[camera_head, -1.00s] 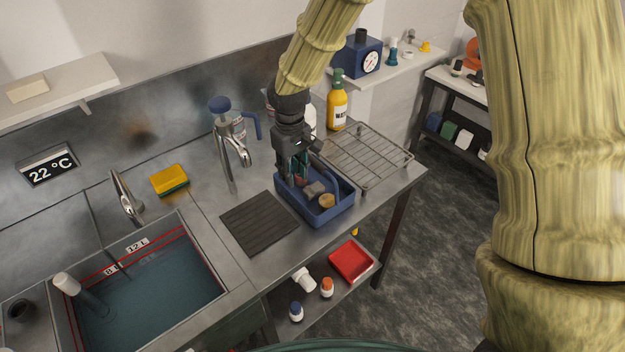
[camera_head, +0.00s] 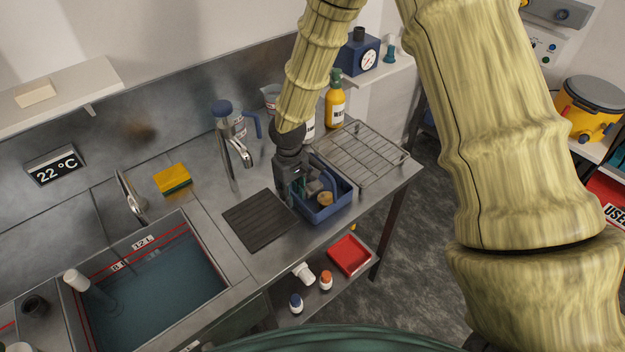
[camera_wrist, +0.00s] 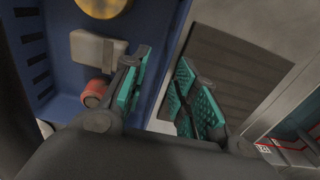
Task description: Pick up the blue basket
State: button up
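The blue basket (camera_head: 331,209) stands on the steel bench, right of the dark ribbed mat, with small items inside. My gripper (camera_head: 291,194) is low at its left side and partly hides it. In the wrist view, the basket (camera_wrist: 171,50) fills the upper left. There my gripper (camera_wrist: 162,95) is open, with two teal-padded fingers. One finger is on the basket's inner side and the other is outside over the mat. The basket's side wall runs between them. I cannot tell whether either pad touches it.
The dark mat (camera_head: 258,220) lies left of the basket, and a wire rack (camera_head: 362,152) stands behind it to the right. A steel tap (camera_head: 236,150) rises close to my gripper. A yellow bottle (camera_head: 335,107) stands at the back. The water-filled sink (camera_head: 150,285) is at left.

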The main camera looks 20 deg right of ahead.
jog(key=shift+f, duration=0.5)
grip_shut()
jog(key=shift+r, duration=0.15)
